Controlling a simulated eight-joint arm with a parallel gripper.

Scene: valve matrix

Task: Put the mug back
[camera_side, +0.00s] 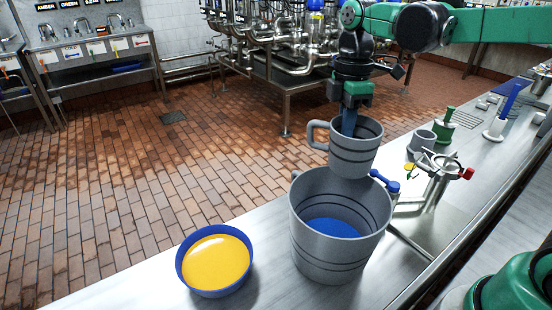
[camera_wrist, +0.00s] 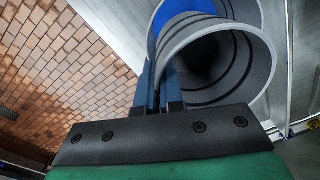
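The grey mug (camera_side: 357,158) with dark stripes hangs in my gripper (camera_side: 348,124), upright or nearly so, with its handle toward the left. In the side view it is above and overlaps the back rim of a larger grey striped vessel (camera_side: 335,258) with blue contents; whether they touch I cannot tell. In the wrist view the blue fingers (camera_wrist: 158,85) straddle the wall of the mug (camera_wrist: 225,62), one finger inside and one outside. The mug's inside is dark, and its contents cannot be made out.
A blue bowl (camera_side: 213,284) of yellow contents stands left of the large vessel on the steel counter (camera_side: 140,292). Piping stands behind.

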